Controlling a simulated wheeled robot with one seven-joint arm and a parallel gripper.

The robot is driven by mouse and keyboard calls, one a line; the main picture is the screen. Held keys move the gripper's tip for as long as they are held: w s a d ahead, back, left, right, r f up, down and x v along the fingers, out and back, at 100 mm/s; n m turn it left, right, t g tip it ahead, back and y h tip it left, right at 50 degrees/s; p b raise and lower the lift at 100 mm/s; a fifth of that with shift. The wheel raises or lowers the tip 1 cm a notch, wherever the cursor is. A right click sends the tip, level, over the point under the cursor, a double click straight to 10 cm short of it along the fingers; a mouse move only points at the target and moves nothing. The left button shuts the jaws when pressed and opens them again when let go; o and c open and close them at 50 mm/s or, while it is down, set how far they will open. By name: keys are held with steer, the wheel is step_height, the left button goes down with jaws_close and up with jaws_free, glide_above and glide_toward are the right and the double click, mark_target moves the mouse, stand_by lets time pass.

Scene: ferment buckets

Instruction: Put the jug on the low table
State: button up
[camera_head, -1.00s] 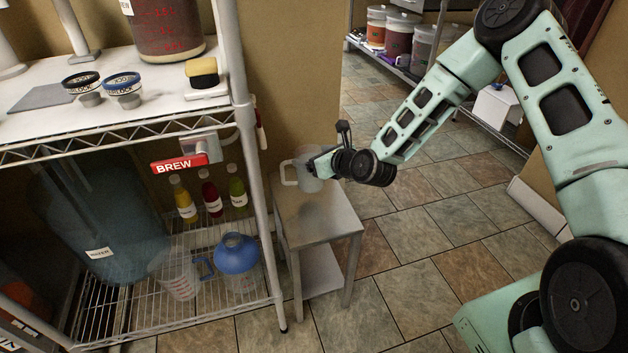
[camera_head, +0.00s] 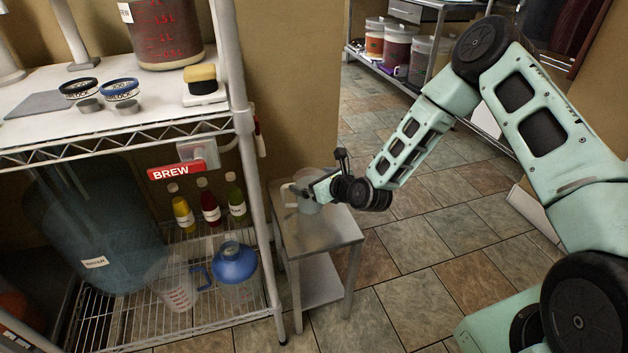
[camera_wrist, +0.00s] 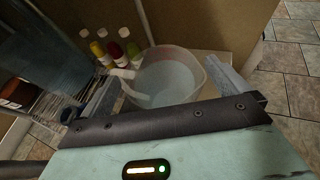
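The jug (camera_head: 309,206) is a pale, translucent vessel with a handle on its left. In the head view it is upright over the back part of the low table (camera_head: 325,234), a small grey metal table. Its base looks level with the tabletop; I cannot be sure that it touches. My gripper (camera_head: 318,187) is at the jug's upper part.
A wire shelf stands left of the table, its post (camera_head: 258,220) close by. It holds a blue-lidded jug (camera_head: 235,263), a measuring jug (camera_head: 177,287), several bottles (camera_head: 210,206) and a large blue container (camera_head: 95,225). A wall is behind the table. Tiled floor (camera_head: 420,250) is open on the right.

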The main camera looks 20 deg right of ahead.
steer(key=p+v, duration=0.2)
steer(key=v, duration=1)
steer(key=s+a+r+n+g, duration=0.6)
steer(key=s+a+n+g, duration=0.3)
steer(key=n, duration=1.1)
steer(key=s+r+n+g+h, duration=0.1)
steer(key=s+r+n, duration=0.3)
steer(key=s+n, duration=0.2)
steer(key=s+a+r+n+g+h, duration=0.1)
steer(key=s+r+n+h, duration=0.1)
steer(key=s+r+n, duration=0.2)
steer(key=s+r+n+g+h, duration=0.1)
steer(key=s+r+n, duration=0.3)
steer(key=s+n, duration=0.5)
steer(key=s, duration=0.2)
steer(key=shift+s+a+g, duration=0.3)
steer(key=shift+s+a, duration=0.05)
step_height(320, 180, up, 18)
steer(key=p, duration=1.8)
steer(key=shift+r, duration=0.25)
